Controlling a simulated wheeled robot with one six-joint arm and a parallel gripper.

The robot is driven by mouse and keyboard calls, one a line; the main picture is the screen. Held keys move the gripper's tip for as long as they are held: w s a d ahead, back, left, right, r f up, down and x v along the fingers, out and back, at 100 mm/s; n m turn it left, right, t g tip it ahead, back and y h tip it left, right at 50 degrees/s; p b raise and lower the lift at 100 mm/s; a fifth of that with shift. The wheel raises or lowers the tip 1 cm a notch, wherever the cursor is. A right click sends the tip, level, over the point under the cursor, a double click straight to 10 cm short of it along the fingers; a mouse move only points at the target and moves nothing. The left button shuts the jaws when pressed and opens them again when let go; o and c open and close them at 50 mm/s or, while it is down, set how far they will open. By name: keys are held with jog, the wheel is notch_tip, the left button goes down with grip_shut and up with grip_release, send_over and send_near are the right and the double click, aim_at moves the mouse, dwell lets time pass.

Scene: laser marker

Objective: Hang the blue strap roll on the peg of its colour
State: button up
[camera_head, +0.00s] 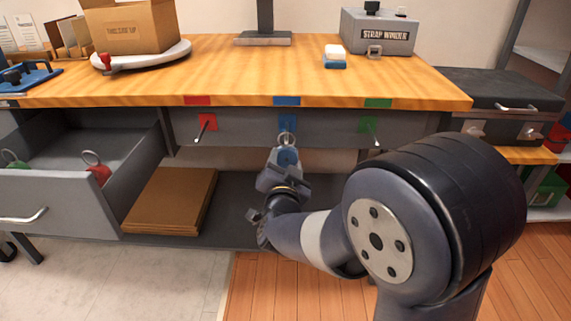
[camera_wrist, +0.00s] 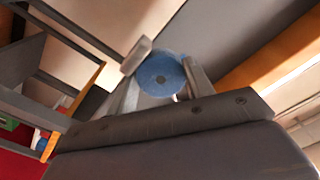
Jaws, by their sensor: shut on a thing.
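My gripper (camera_head: 283,168) is shut on the blue strap roll (camera_head: 288,157), which has a metal ring on top. The roll also shows between the two fingers in the wrist view (camera_wrist: 162,75). The roll is in front of the bench's front rail, just below the blue square (camera_head: 286,126) that marks the middle peg. The ring overlaps the blue peg's place in the head view. I cannot tell whether the ring is around the peg or only in front of it. The red peg (camera_head: 201,131) and the green peg (camera_head: 375,141) stick out bare on either side.
An open drawer (camera_head: 75,210) at the left holds a red roll (camera_head: 97,172) and a green roll (camera_head: 14,162). Flat cardboard (camera_head: 172,200) lies on the lower shelf. The strap winder (camera_head: 380,33), a turntable (camera_head: 140,58) with a box, and a blue-and-white block (camera_head: 335,57) stand on the bench top.

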jog(key=o, duration=1.2)
jog(key=s, duration=0.3)
jog(key=s+p, duration=0.1)
jog(key=s, duration=0.3)
jog(key=s+p, duration=0.1)
jog(key=s, duration=0.3)
jog(key=shift+a, duration=0.25)
jog(key=shift+w+f, duration=0.1)
